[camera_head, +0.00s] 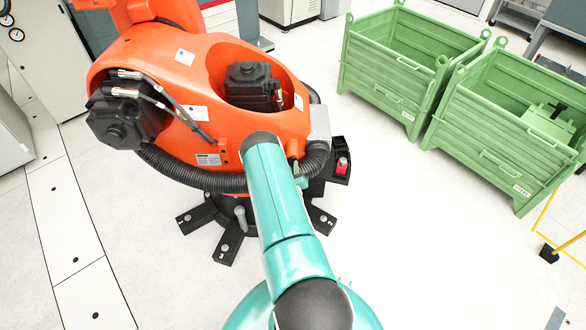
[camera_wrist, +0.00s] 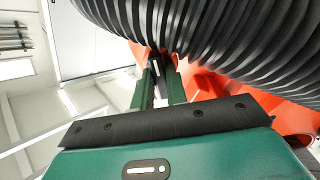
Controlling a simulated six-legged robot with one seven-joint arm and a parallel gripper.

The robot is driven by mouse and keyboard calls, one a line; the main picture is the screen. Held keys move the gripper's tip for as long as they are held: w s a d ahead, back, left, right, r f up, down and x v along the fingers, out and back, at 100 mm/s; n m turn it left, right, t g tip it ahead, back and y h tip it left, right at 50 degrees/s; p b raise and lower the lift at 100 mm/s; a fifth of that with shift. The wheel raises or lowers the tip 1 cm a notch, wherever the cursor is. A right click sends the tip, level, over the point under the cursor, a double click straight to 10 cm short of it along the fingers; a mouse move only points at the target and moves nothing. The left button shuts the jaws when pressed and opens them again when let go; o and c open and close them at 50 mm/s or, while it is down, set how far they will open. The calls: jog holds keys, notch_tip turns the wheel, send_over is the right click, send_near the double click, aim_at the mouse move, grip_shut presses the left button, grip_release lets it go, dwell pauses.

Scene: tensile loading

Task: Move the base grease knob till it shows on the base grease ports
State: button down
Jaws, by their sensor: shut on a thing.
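The orange machine (camera_head: 215,100) stands on a dark base with numbered black feet (camera_head: 226,247). A grey knob-like part (camera_head: 240,213) stands up between these feet. I cannot tell whether it is the base grease knob, and I cannot make out the grease ports. My teal arm reaches across to the machine's near right side and hides part of the base. In the wrist view my gripper (camera_wrist: 157,80) is shut on a small dark part between its green fingers, close under the black ribbed hose. The fingers and the hose hide most of that part.
The ribbed hose (camera_head: 190,177) curves around the machine's front, and also fills the upper wrist view (camera_wrist: 220,40). A black holder with a red item (camera_head: 342,166) sits right of the base. Two green crates (camera_head: 400,60) stand back right. The floor between is clear.

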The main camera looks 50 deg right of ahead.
dwell(0.4)
jog(key=c, duration=1.7)
grip_release()
jog(key=v, duration=1.4)
